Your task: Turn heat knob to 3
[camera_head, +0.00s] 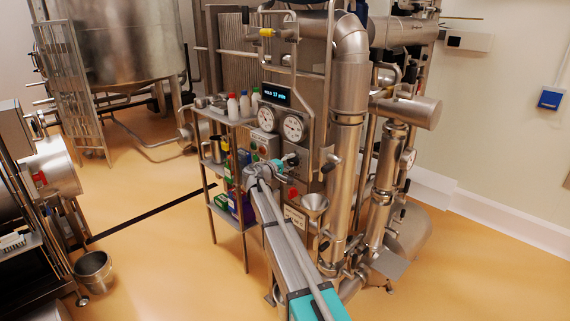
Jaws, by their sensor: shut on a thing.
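The control panel (268,141) is on the front of the steel machine in the middle of the view. It carries two round white dials (293,128) and a lit display (277,94) that seems to read "HOLD 17 min". My arm reaches up from the bottom to the panel's lower part. My gripper (289,159) is small and partly hidden there, against the panel just below the right dial. It appears shut on the heat knob. The knob is covered by my gripper and wrist, and its pointer and numbers cannot be read.
A rack shelf (218,115) with several bottles stands left of the panel. A bucket (95,271) stands on the floor at the left. Floor at the lower right is clear.

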